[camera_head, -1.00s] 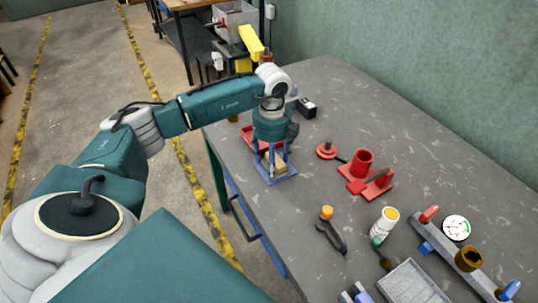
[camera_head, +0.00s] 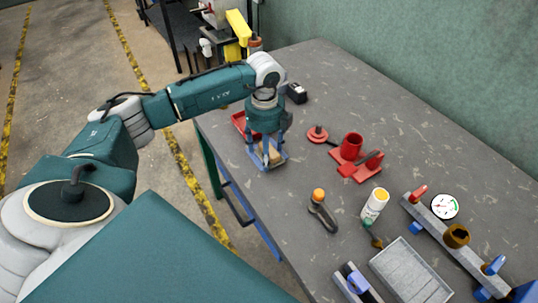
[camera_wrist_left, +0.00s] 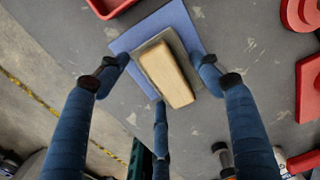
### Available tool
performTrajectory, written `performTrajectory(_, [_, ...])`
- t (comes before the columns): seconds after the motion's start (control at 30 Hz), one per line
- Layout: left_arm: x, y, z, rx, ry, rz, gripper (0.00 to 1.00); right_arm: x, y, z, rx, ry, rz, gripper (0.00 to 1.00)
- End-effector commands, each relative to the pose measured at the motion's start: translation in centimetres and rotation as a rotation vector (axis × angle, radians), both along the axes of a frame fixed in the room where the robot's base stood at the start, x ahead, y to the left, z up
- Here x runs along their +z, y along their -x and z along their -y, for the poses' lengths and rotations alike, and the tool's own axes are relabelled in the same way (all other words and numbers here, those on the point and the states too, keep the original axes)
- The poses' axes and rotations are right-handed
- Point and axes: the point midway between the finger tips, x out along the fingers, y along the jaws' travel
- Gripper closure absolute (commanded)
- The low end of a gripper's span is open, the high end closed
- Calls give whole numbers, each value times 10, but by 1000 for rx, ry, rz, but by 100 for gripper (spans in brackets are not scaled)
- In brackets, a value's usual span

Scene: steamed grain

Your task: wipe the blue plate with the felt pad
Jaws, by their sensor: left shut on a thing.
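The felt pad (camera_head: 274,155) has a pale wooden block on top of a grey felt layer. It lies on the blue plate (camera_head: 283,161), a flat blue square near the table's left edge. In the left wrist view the pad (camera_wrist_left: 168,75) sits slanted across the plate (camera_wrist_left: 170,22), with bare blue showing at the upper left. My left gripper (camera_head: 266,157) points down over the plate, its three blue fingers shut around the pad. The felt's underside is hidden. My right gripper is not in view.
A red tray (camera_head: 240,122) is close behind the plate. A red disc (camera_head: 318,134) and a red cup fixture (camera_head: 352,148) stand to the right. A bottle (camera_head: 374,206), a grey tray (camera_head: 411,271) and a rail (camera_head: 440,229) are nearer.

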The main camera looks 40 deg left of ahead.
Motion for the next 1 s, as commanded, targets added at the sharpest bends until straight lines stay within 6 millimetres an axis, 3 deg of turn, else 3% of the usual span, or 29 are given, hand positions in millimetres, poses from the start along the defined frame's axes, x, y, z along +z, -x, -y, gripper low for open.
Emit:
performTrajectory(0.8, [-2, -21, -52, 4, -7, 5, 55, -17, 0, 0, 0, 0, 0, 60])
performTrajectory(1.0, [-3, -22, -55, 7, -8, 8, 55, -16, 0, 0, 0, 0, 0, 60])
